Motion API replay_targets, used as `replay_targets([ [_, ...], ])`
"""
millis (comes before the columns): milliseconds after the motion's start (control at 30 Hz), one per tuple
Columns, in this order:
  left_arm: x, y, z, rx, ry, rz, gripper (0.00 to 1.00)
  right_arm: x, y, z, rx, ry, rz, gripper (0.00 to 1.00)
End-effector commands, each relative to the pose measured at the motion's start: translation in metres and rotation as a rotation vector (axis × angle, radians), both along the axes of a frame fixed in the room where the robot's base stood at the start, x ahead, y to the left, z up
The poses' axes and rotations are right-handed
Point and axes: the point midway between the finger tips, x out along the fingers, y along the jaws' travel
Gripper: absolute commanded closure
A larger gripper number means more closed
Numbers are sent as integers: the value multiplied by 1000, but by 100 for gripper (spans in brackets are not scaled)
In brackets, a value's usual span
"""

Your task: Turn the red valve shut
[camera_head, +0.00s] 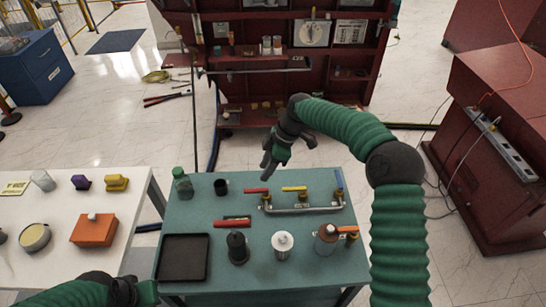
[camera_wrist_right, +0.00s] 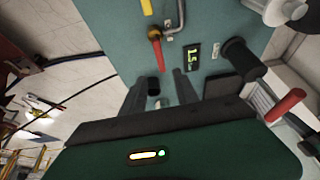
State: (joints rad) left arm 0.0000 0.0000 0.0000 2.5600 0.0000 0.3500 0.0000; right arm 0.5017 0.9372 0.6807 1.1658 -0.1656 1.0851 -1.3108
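The red valve handle (camera_head: 257,190) is at the left end of a metal pipe (camera_head: 315,209) on the teal table. It points left, away from the pipe. In the right wrist view the red handle (camera_wrist_right: 157,50) lies ahead of my fingers, apart from them. In the wrist view my right gripper (camera_wrist_right: 160,85) is open, with a black cup (camera_wrist_right: 153,87) visible beyond the gap. My left gripper (camera_head: 135,290) is at the bottom left, partly cut off; its fingers are unclear.
Yellow (camera_head: 294,188) and blue (camera_head: 339,180) handles sit on the same pipe. The black cup (camera_head: 221,187) and green bottle (camera_head: 183,183) stand left of the valve. A black tray (camera_head: 183,258), dark bottle (camera_head: 237,248) and white canister (camera_head: 282,245) are nearer me.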

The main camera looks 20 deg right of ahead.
Motion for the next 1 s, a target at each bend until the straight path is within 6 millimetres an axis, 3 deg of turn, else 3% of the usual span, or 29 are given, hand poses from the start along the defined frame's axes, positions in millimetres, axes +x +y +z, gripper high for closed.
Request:
replay_targets([
  [100,0,0,-3,0,0,0,100,-2,-13,30,-1,-4,-2,64],
  [300,0,0,-4,0,0,0,100,-5,-26,60,-1,-1,0,64],
  [1000,0,0,-4,0,0,0,100,-7,-27,65,0,0,0,64],
])
